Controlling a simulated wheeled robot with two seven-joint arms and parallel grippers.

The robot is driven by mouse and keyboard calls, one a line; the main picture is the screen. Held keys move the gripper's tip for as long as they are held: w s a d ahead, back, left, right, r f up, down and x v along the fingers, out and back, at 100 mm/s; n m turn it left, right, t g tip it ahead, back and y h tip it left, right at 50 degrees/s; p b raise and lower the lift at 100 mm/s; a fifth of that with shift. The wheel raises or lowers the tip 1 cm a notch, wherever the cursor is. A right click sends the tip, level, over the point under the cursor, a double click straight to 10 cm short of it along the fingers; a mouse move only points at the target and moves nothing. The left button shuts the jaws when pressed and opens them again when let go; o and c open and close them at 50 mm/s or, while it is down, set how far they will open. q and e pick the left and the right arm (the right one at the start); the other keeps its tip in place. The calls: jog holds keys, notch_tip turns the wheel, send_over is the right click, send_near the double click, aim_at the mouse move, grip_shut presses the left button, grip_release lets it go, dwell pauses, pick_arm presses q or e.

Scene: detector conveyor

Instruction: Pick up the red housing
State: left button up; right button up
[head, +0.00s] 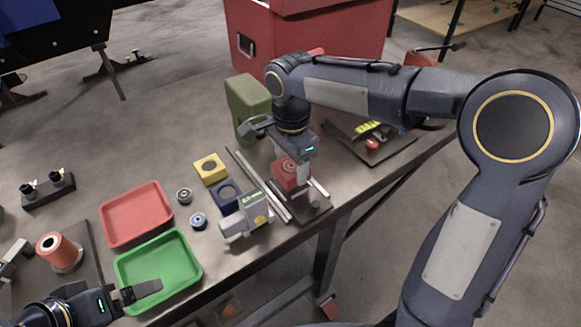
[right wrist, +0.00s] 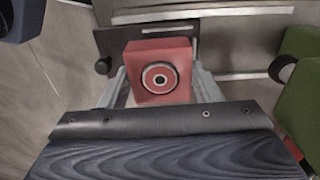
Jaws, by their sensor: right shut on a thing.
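The red housing (head: 290,174) is a small red block with a round bore. It is at the right end of the dark conveyor plate (head: 314,216) in the head view. In the right wrist view the red housing (right wrist: 160,74) sits between the two fingers, its ringed bore facing the camera. My right gripper (head: 294,178) is shut on it from above; in the wrist view the fingers (right wrist: 160,90) flank its sides. I cannot tell whether it is clear of the plate. My left gripper (head: 142,290) lies over the green tray at the lower left; its finger gap is not clear.
The yellow housing (head: 211,169) and blue housing (head: 226,194) stand left of the rails. A grey detector (head: 245,218) is close in front. A green block (head: 247,106) rises behind. The red tray (head: 136,214) and green tray (head: 158,270) are at left.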

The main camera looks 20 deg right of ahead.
aim_at(292, 176)
pick_arm(q)
jog(key=shift+f, duration=0.2)
pick_arm(e)
jog(key=s+r, duration=0.2)
jog(key=r, duration=0.1)
jog(key=shift+s+a+r, duration=0.3)
jog(key=shift+s+r, duration=0.05)
jog(key=shift+s, duration=0.05)
pick_arm(q)
jog(key=shift+f+b, duration=0.6)
jog(key=shift+b, duration=0.15)
pick_arm(e)
jog(key=s+a+r, duration=0.1)
jog(key=s+r, duration=0.3)
jog(key=s, duration=0.5)
jog(key=shift+s+a+r, duration=0.3)
